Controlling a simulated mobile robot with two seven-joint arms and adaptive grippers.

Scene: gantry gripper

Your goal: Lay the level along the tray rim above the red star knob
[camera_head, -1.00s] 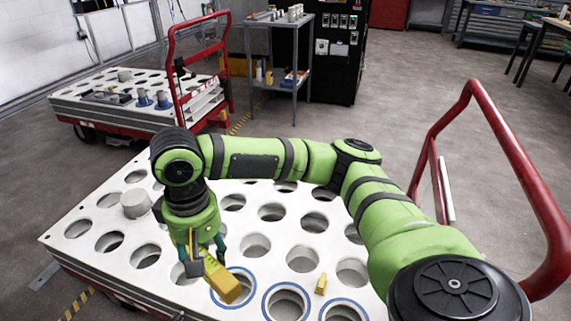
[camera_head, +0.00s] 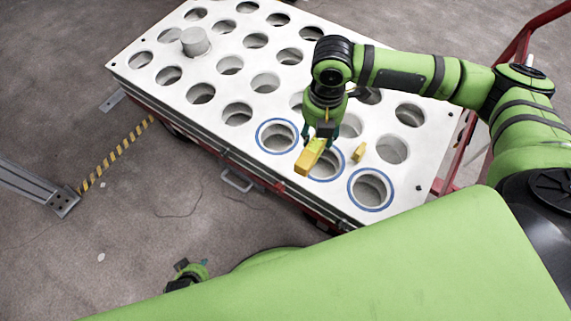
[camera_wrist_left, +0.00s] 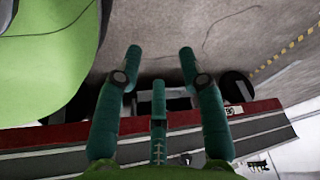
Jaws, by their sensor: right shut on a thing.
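A yellow bar-like block, which I take to be the level (camera_head: 311,158), is held in my right gripper (camera_head: 322,133). It hangs tilted in front of the middle blue-ringed hole, above the white perforated top (camera_head: 225,150), which may be the tray. I cannot tell its height above the top. My left gripper (camera_head: 186,273) is low at the bottom, partly hidden by my green arm. In the left wrist view its teal fingers (camera_wrist_left: 160,65) are spread with nothing between them. I cannot make out a red star knob in either view.
A small yellow block (camera_head: 359,152) stands on the top, right of the held one. A grey cylinder (camera_head: 195,42) stands at the far left of the top. A red handle rail (camera_head: 530,30) rises at the right.

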